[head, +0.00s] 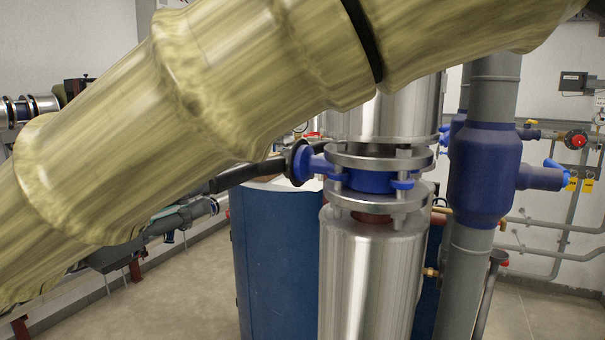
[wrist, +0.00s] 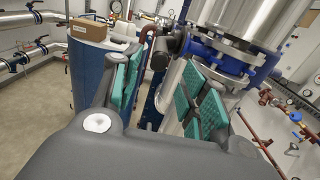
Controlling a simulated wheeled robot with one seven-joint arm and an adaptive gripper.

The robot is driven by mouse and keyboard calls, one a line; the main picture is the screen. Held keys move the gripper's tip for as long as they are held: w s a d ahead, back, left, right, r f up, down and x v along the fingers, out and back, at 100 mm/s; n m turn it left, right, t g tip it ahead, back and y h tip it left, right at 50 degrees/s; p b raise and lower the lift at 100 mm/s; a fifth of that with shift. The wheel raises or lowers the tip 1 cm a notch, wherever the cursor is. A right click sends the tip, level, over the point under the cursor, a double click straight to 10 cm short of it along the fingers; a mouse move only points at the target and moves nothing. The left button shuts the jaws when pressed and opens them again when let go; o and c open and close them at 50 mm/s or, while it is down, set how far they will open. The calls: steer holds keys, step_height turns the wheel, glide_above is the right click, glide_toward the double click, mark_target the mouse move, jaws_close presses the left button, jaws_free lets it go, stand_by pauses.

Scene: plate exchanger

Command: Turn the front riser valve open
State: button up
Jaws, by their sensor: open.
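The front riser valve (head: 370,181) is a blue body clamped between steel flanges on the silver-clad pipe. Its black lever (head: 248,173) extends left from the blue neck and passes behind my arm. In the wrist view the blue valve (wrist: 222,52) is at upper right, with its black round hub (wrist: 163,47) just beyond the fingertips. My gripper (wrist: 163,80) is open, its two teal-padded fingers apart, with the hub end of the lever in line with the gap. I cannot tell whether either pad touches the lever.
A blue tank (head: 270,255) stands behind the clad pipe. A grey pipe with a thick blue section (head: 485,175) stands close on the right. A cardboard box (wrist: 82,30) is at upper left in the wrist view.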

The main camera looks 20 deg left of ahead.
steer(key=p, duration=0.3)
glide_toward(261, 170)
steer(key=shift+w+a+r, duration=0.3)
steer(key=shift+w+a, duration=0.25)
steer(key=shift+a, duration=0.25)
steer(key=shift+w+f+p, duration=0.1)
steer(key=shift+w+p, duration=0.3)
steer(key=shift+w, duration=0.3)
jaws_close()
